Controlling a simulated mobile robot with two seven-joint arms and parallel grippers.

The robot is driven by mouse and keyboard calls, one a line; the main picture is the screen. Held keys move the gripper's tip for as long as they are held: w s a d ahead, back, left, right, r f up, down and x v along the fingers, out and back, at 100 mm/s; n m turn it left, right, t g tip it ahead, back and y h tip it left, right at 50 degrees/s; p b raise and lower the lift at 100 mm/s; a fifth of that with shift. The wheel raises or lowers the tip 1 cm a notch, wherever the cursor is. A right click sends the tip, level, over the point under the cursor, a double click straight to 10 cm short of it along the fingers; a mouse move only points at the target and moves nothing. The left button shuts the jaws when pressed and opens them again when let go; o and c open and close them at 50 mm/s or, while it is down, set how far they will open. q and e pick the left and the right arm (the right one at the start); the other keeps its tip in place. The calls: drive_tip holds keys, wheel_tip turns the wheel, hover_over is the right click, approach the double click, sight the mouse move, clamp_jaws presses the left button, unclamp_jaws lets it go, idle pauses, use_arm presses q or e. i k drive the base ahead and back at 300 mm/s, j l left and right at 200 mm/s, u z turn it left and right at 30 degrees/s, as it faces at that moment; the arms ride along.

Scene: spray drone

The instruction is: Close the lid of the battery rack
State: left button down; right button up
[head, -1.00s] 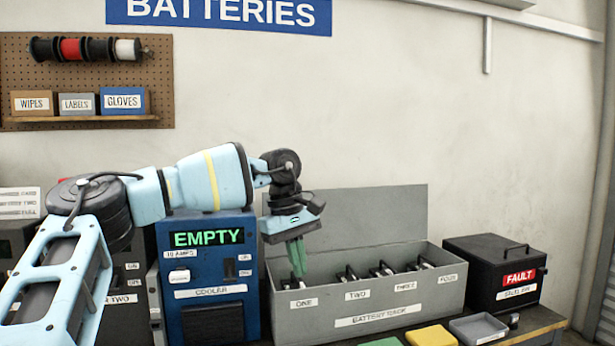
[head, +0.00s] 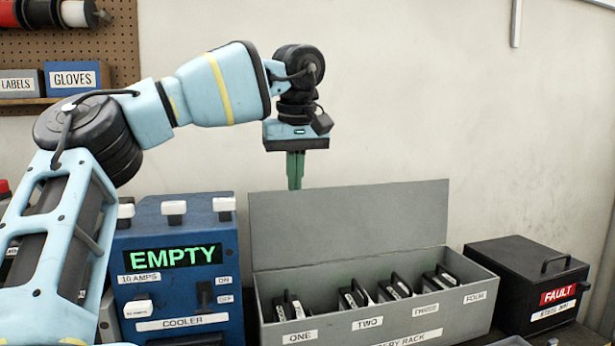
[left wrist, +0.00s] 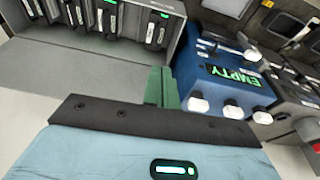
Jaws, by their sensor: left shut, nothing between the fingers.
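The grey battery rack (head: 425,322) stands on the bench with its lid (head: 350,222) raised upright at the back. Several black batteries with handles sit in its slots, labelled ONE to FOUR. The rack also shows in the left wrist view (left wrist: 174,62), with the lid (left wrist: 85,78) as a grey panel nearest the gripper. My left gripper (head: 295,184) points down with its green fingers shut and empty, level with the lid's top edge near its left end. I cannot tell whether the fingertips are behind the lid or touching it. My right gripper is not in view.
The blue cooler (head: 177,265) reading EMPTY stands just left of the rack, with white-topped knobs on top. The black FAULT box (head: 525,280) stands to the right. The wall behind is bare above the lid.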

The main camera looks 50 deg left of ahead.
sight(287, 228)
drive_tip(key=i+j, duration=0.25)
drive_tip(key=j, duration=0.15)
drive_tip(key=i+j, duration=0.2)
drive_tip(key=j, duration=0.2)
drive_tip(key=i+j, duration=0.25)
drive_tip(key=j, duration=0.15)
